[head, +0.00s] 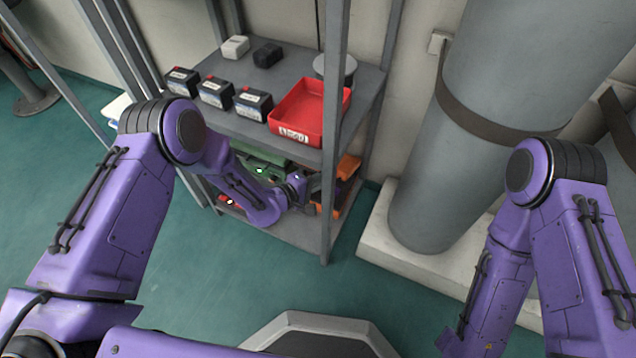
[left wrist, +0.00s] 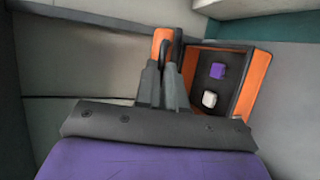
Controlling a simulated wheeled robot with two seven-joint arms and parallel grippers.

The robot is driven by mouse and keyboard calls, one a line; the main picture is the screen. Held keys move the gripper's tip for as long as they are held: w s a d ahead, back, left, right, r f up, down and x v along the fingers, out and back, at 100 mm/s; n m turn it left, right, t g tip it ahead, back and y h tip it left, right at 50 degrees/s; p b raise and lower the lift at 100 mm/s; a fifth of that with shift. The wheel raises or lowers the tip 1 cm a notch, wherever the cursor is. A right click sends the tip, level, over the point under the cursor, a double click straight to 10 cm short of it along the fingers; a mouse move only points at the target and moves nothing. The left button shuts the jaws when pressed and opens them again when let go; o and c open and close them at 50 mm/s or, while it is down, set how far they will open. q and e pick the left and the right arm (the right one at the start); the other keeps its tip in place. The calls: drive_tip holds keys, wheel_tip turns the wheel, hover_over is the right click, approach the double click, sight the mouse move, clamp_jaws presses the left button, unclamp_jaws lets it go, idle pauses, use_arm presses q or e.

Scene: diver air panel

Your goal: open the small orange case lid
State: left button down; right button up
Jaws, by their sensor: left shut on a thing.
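The small orange case (left wrist: 257,82) shows in the left wrist view with orange walls and a dark inside that is open to view. A purple block (left wrist: 217,71) and a white block (left wrist: 209,99) lie in it. My left gripper (left wrist: 167,68) is shut on an orange piece (left wrist: 162,38) beside the case, apparently its lid. The fingers hide part of this piece. In the head view my left gripper (head: 306,184) is at the lower shelf, beside orange parts of the case (head: 347,168) partly hidden by the shelf post. My right gripper is not in view.
A grey shelf post (head: 333,130) stands close to my left gripper. Above it, the upper shelf (head: 215,125) holds a red tray (head: 296,112) and several dark boxes. A green case (head: 258,158) is left of my gripper. A large grey cylinder (head: 470,120) stands at right.

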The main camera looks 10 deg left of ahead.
use_arm(q)
drive_tip(key=shift+w+r, duration=0.45)
drive_tip(key=shift+r, duration=0.1)
drive_tip(key=c, duration=1.2)
unclamp_jaws()
drive_tip(key=shift+d, duration=0.1)
drive_tip(key=p+v, duration=0.4)
drive_tip(key=v, duration=0.6)
drive_tip(key=shift+s+r, duration=0.1)
drive_tip(key=shift+s, duration=0.15)
drive_tip(key=shift+c, duration=0.4)
